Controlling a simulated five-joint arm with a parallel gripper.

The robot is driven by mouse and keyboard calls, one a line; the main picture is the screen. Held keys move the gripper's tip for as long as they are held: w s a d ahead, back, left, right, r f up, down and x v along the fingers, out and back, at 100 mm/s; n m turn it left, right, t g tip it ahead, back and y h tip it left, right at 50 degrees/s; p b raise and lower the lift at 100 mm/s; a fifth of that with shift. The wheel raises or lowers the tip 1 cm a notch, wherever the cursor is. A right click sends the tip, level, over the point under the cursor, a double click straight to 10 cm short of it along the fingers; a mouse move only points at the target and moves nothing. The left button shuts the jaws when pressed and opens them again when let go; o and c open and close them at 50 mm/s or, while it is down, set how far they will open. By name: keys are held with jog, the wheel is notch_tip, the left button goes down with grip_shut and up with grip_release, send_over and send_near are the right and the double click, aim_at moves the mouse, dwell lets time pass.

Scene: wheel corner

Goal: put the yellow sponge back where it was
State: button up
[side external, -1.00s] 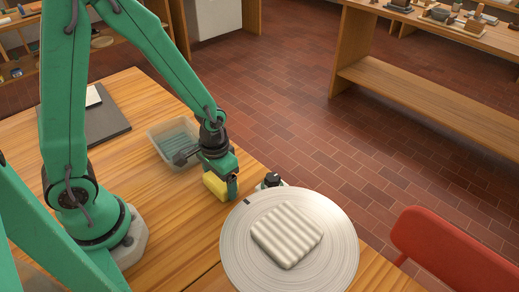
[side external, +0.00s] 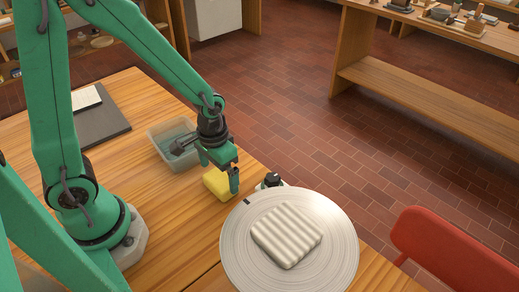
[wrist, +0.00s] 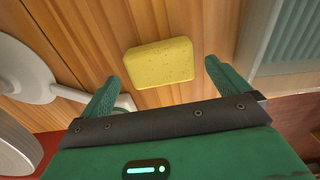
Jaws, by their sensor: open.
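The yellow sponge (side external: 217,184) lies on the wooden table between the translucent tub and the round wheel. In the wrist view the sponge (wrist: 160,63) lies flat on the wood, beyond and between the spread fingertips. My gripper (side external: 219,176) is open just above the sponge, partly covering it in the side view. In the wrist view my gripper (wrist: 160,75) has a finger on each side, with gaps to the sponge, and holds nothing.
The translucent tub (side external: 158,157) stands behind the sponge, holding water or something bluish. The wheel (side external: 237,262) carries a ribbed white slab (side external: 287,235). A small black-topped object (side external: 271,180) stands at the wheel's far edge. A dark board (side external: 103,127) lies at the back left.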

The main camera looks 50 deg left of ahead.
notch_tip(320, 180, up, 9)
dwell(0.5)
dwell(0.6)
notch_tip(320, 180, up, 11)
jog(key=t, duration=0.5)
send_over(219, 179)
jog(key=s+a, duration=0.4)
jog(key=s, duration=0.2)
jog(key=shift+s+a+r+t, duration=0.1)
jog(key=shift+s+r+t, duration=0.1)
jog(key=shift+r+t, duration=0.15)
dwell(0.5)
